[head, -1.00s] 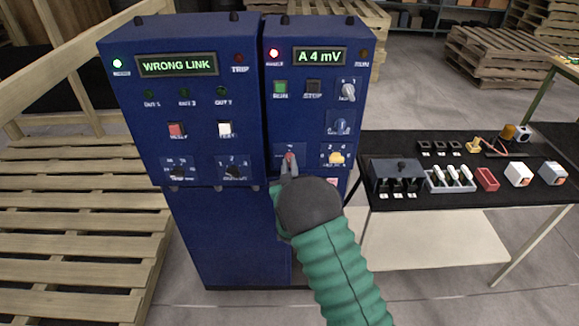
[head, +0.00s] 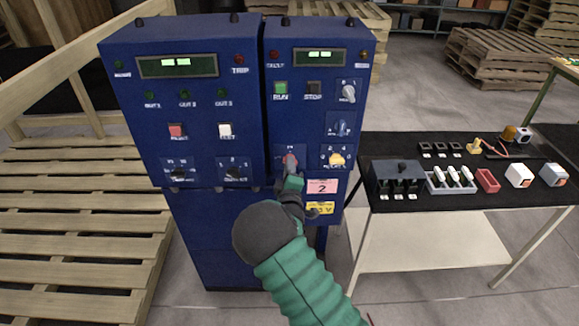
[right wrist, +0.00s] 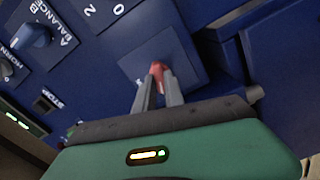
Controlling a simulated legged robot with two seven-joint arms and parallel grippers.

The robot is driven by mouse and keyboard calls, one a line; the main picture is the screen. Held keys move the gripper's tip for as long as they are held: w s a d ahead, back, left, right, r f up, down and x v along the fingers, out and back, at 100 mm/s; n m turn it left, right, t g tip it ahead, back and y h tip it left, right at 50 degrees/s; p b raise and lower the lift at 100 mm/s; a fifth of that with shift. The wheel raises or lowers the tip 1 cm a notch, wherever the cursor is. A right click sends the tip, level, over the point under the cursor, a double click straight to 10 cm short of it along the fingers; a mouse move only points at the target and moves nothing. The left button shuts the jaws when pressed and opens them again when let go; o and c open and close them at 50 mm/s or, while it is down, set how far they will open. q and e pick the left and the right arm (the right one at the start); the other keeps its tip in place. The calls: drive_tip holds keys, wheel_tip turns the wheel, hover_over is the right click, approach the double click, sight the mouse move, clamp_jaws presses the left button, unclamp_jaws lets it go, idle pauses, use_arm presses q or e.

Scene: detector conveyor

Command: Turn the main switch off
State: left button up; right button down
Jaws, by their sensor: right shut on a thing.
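The main switch is a small red knob (head: 290,160) on a square plate at the lower left of the right cabinet's panel. Its label is too small to read in the head view. My right gripper (head: 291,172) is shut on the knob, reaching it from below. In the right wrist view the red knob (right wrist: 158,68) sits between the two grey fingertips (right wrist: 157,84) in front of its blue plate. The displays on the left cabinet (head: 177,65) and right cabinet (head: 320,56) show only short bright blocks, and the lamps look dark. My left gripper is not in view.
Other knobs sit close by, including a yellow one (head: 337,159). A pink label (head: 322,187) is below. A black-topped table (head: 440,195) with several small parts stands right of the cabinets. Wooden pallets (head: 80,220) lie at the left.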

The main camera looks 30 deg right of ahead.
drive_tip(key=shift+a+f+n, duration=0.1)
drive_tip(key=shift+f+n, duration=0.05)
drive_tip(key=shift+n, duration=0.8)
drive_tip(key=shift+a+f+n, duration=0.1)
drive_tip(key=shift+f+n, duration=0.05)
drive_tip(key=shift+n, duration=0.8)
drive_tip(key=shift+f, duration=0.1)
drive_tip(key=c, duration=1.5)
unclamp_jaws()
drive_tip(key=shift+o, duration=0.3)
drive_tip(key=shift+w, duration=0.1)
drive_tip(key=shift+r, duration=0.2)
